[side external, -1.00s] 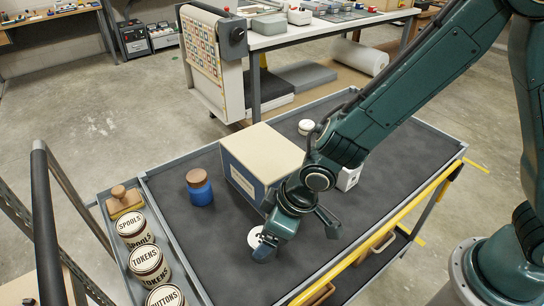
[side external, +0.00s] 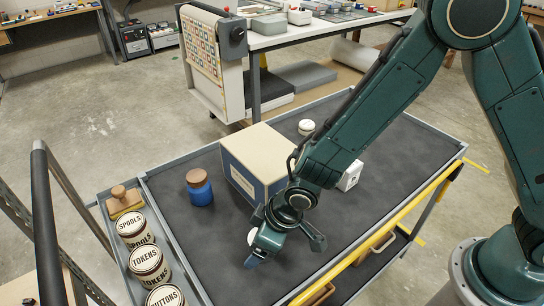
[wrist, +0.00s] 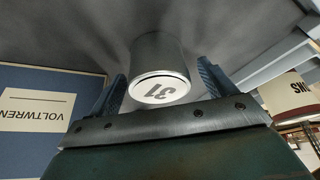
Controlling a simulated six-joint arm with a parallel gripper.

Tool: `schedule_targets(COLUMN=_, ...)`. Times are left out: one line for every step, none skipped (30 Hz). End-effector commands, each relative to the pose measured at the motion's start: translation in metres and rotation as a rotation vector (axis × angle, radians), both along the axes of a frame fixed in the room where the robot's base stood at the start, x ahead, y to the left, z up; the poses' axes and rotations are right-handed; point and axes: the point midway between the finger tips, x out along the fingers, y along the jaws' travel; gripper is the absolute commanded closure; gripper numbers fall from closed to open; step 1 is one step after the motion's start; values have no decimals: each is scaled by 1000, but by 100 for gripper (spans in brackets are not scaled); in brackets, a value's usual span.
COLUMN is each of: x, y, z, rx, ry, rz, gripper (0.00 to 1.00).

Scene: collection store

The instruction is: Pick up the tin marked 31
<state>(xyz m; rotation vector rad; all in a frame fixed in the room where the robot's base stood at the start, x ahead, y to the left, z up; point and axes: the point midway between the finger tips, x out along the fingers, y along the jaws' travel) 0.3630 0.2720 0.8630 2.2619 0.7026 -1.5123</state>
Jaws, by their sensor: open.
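The tin marked 31 (wrist: 158,90) is a grey cylinder with a white top, its number upside down in the wrist view. It stands on the dark cart mat between the two open fingers of my gripper (wrist: 162,86), and I see space on both sides of it. In the side view my gripper (side external: 286,249) is low over the mat, and a white top (side external: 253,236), likely this tin's, is partly hidden behind a finger. Whether the fingers reach down beside the tin is unclear. Nothing is held.
A cream-topped blue box (side external: 265,155) labelled VOLTWREN stands close behind my gripper. A blue jar with a brown lid (side external: 200,188) is to the left. Another white-topped tin (side external: 306,127) and a white box (side external: 350,176) stand farther back. Labelled tins (side external: 149,265) line the side tray.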

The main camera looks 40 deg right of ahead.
Motion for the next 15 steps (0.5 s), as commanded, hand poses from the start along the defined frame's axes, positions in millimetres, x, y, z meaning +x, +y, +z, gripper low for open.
schedule_targets(x=1, y=1, z=-4, rx=-1, ry=1, rz=0, gripper=17)
schedule_targets(x=2, y=1, z=-5, rx=0, ry=0, rz=0, gripper=17)
schedule_targets(x=3, y=2, z=-7, rx=1, ry=-1, rz=0, gripper=17)
schedule_targets(x=3, y=2, z=-7, rx=1, ry=-2, rz=0, gripper=17)
schedule_targets(x=3, y=2, z=-8, rx=1, ry=-2, rz=0, gripper=17)
schedule_targets(x=3, y=2, z=-8, rx=1, ry=-2, rz=0, gripper=17)
schedule_targets(x=3, y=2, z=-8, rx=1, ry=-2, rz=0, gripper=17)
schedule_targets(x=3, y=2, z=-8, rx=1, ry=-2, rz=0, gripper=17)
schedule_targets(x=3, y=2, z=-8, rx=1, ry=-2, rz=0, gripper=17)
schedule_targets(x=3, y=2, z=-8, rx=1, ry=-2, rz=0, gripper=17)
schedule_targets(x=3, y=2, z=-8, rx=1, ry=-2, rz=0, gripper=17)
schedule_targets(x=3, y=2, z=-8, rx=1, ry=-2, rz=0, gripper=17)
schedule_targets(x=3, y=2, z=-8, rx=1, ry=-2, rz=0, gripper=17)
schedule_targets(x=3, y=2, z=-8, rx=1, ry=-2, rz=0, gripper=17)
schedule_targets(x=3, y=2, z=-8, rx=1, ry=-2, rz=0, gripper=17)
